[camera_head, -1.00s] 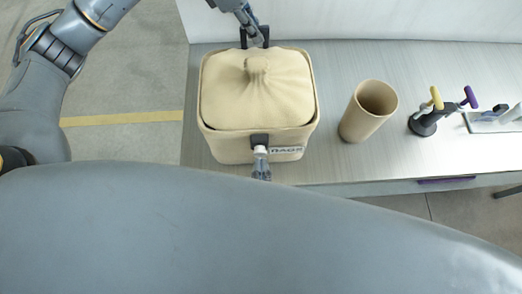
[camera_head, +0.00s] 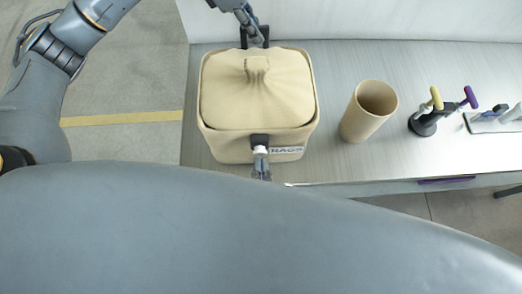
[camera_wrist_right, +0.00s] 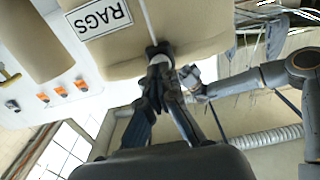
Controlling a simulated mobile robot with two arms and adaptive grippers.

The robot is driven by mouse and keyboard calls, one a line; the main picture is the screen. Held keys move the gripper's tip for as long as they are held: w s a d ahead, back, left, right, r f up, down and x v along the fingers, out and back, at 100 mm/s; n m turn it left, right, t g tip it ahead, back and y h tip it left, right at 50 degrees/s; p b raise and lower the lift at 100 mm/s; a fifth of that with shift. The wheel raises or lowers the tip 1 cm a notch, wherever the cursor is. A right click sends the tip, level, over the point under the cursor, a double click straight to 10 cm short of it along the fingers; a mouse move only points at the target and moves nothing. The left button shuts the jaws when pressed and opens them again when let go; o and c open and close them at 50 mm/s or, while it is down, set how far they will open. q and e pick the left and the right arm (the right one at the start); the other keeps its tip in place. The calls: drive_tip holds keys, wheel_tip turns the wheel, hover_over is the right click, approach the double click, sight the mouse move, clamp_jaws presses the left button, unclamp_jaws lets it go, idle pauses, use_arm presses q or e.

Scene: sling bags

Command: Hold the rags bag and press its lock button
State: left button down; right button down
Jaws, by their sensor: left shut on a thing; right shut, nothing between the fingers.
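The rags bag (camera_head: 257,92) is a tan, soft-sided bag with a gathered lid, standing on the grey table; its RAGS label (camera_head: 287,150) faces the near side. A black lock piece (camera_head: 259,140) sits on its front rim, and shows in the right wrist view (camera_wrist_right: 157,49). My left gripper (camera_head: 252,37) is behind the bag, shut on the black piece at its back edge. My right gripper (camera_head: 261,158) is shut and empty in front, its tips (camera_wrist_right: 160,62) at the lock and a small white part. I cannot tell whether the tips touch or press the button.
An open tan cylinder (camera_head: 368,110) stands right of the bag. Further right are a black stand (camera_head: 424,122) with yellow and purple handles and a grey tray (camera_head: 490,122). A wall runs along the table's back. The table (camera_head: 345,165) is bare between these things.

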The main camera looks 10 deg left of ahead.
drive_tip(key=shift+x, duration=0.8)
idle(1.0)
drive_tip(key=v, duration=0.7)
idle(0.4)
use_arm(q)
drive_tip(key=c, duration=1.3)
unclamp_jaws()
drive_tip(key=shift+c, duration=0.2)
drive_tip(key=v, duration=1.2)
